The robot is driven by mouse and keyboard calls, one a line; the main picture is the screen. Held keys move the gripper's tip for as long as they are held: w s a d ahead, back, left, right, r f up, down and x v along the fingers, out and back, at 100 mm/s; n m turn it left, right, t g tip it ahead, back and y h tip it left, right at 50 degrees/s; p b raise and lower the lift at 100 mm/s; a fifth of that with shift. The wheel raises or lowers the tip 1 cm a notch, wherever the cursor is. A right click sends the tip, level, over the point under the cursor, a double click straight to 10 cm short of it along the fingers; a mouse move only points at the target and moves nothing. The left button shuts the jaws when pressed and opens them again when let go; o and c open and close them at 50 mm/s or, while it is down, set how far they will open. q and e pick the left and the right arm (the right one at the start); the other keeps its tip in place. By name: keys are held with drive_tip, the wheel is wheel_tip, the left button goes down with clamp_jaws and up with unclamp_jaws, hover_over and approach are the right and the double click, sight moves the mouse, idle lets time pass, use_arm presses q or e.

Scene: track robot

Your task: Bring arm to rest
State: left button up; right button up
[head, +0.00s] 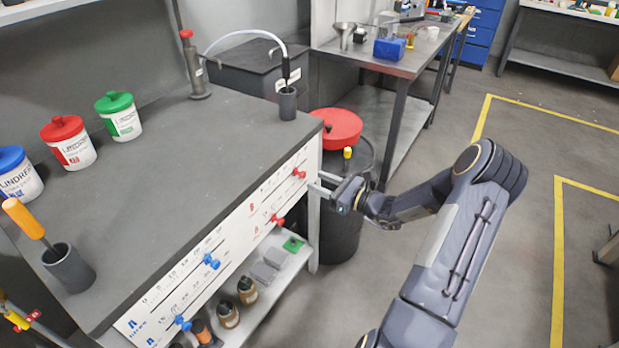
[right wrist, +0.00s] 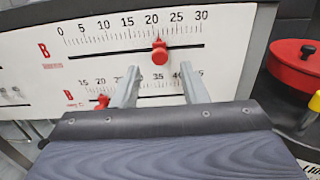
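My right gripper (head: 318,181) reaches in from the right in the head view, at the right end of the bench's white scale panel (head: 236,238). In the right wrist view its two fingers (right wrist: 160,75) are spread apart with nothing between them. The upper red slider knob (right wrist: 160,52) shows beyond and between the fingertips, near 20 on its scale, apart from them as far as I can tell. The lower red slider knob (right wrist: 102,101) is left of the fingers. The head view also shows blue knobs (head: 211,262) further left. My left gripper is not in view.
A black barrel (head: 345,215) with a red lid (head: 337,126) stands close beside my right gripper. The bench top (head: 190,170) holds lidded tubs (head: 68,142) and a grey cup (head: 68,266). Open floor (head: 510,215) lies to the right.

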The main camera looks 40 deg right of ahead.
drive_tip(key=shift+v, duration=1.05)
drive_tip(key=s+a+r+n+g+y+p, duration=0.2)
drive_tip(key=s+a+r+n+g, duration=0.25)
drive_tip(key=a+r+n, duration=0.45)
drive_tip(key=s+a+r+n+g+y+p, duration=0.25)
drive_tip(key=s+a+r+n+g, duration=0.3)
drive_tip(key=a, duration=0.55)
drive_tip(key=s+a+r+n+h+p, duration=0.1)
drive_tip(key=s+r+n+h+p, duration=0.1)
drive_tip(key=s+n, duration=0.5)
drive_tip(key=s+a+r+n+h+p, duration=0.2)
drive_tip(key=s+r+n+h, duration=0.3)
drive_tip(key=s+n, duration=0.3)
drive_tip(key=shift+s+g+p, duration=0.4)
drive_tip(key=shift+s+p, duration=0.25)
drive_tip(key=shift+p, duration=0.2)
